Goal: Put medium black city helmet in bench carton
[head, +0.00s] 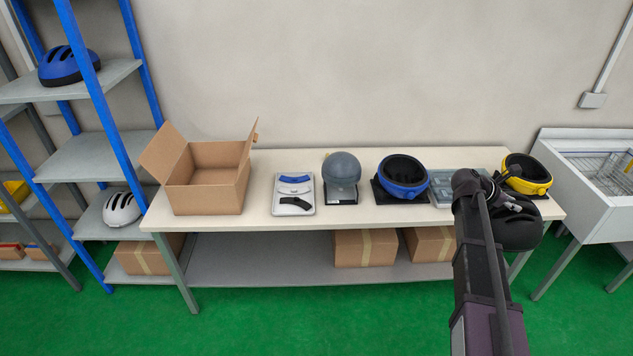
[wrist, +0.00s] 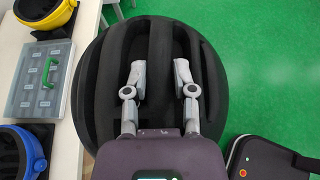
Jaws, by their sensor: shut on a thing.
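The black city helmet (head: 519,230) shows at the right end of the bench, beyond its front edge, partly hidden by my arm. In the wrist view the vented black shell (wrist: 100,92) fills the middle, with green floor beyond it. My gripper (wrist: 160,72) is shut on the helmet, its two grey fingers on ribs of the shell. The bench carton (head: 207,200) stands open at the left end of the bench, far from the helmet. Its inside looks empty where I can see it.
A blue-post shelf (head: 95,153) stands left, a sink (head: 598,200) right.

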